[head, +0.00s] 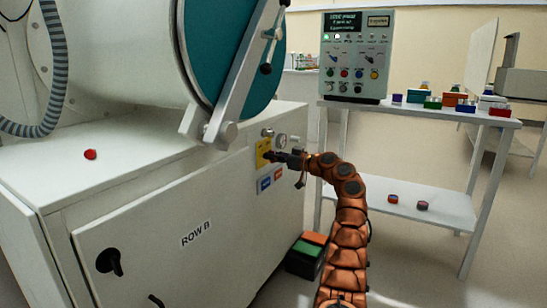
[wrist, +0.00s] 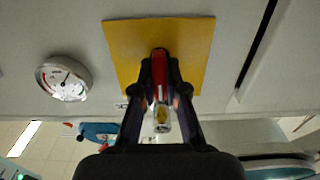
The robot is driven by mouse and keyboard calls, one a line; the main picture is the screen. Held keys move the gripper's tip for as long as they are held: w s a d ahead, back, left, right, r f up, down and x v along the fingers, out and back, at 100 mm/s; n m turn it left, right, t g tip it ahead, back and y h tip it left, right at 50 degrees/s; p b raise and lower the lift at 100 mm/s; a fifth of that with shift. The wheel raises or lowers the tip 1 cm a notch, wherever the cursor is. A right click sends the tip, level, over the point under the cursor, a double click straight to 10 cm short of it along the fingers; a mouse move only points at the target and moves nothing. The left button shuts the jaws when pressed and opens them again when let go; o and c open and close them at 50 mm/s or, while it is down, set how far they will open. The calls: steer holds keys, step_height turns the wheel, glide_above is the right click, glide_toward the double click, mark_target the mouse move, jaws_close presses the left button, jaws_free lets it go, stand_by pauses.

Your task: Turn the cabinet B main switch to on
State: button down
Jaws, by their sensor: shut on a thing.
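The main switch is a red handle (wrist: 159,66) on a yellow plate (wrist: 120,45), seen close up in the wrist view. In the head view the yellow plate (head: 263,148) sits on the right end of the white cabinet marked ROW B. My gripper (head: 274,156) reaches it from the right. In the wrist view my gripper (wrist: 160,98) is shut on the red handle, with a finger on each side. A pale piece with a yellow spot shows between the fingers; I cannot tell what it is. The handle's on or off marking is not readable.
A round gauge (wrist: 64,77) is beside the plate. Blue and red labels (head: 265,183) are below it. A teal round door (head: 235,50) with a metal arm hangs above. A shelf table (head: 455,115) with a control box (head: 356,55) stands right. Green and orange boxes (head: 306,255) lie on the floor.

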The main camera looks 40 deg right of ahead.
steer(key=m, duration=0.2)
steer(key=shift+d+m, duration=0.1)
steer(key=shift+m, duration=0.3)
steer(key=shift+d+f+m+b, duration=0.15)
steer(key=shift+m+b, duration=0.25)
steer(key=shift+m, duration=1.2)
steer(key=c, duration=1.2)
jaws_free()
steer(key=v, duration=1.2)
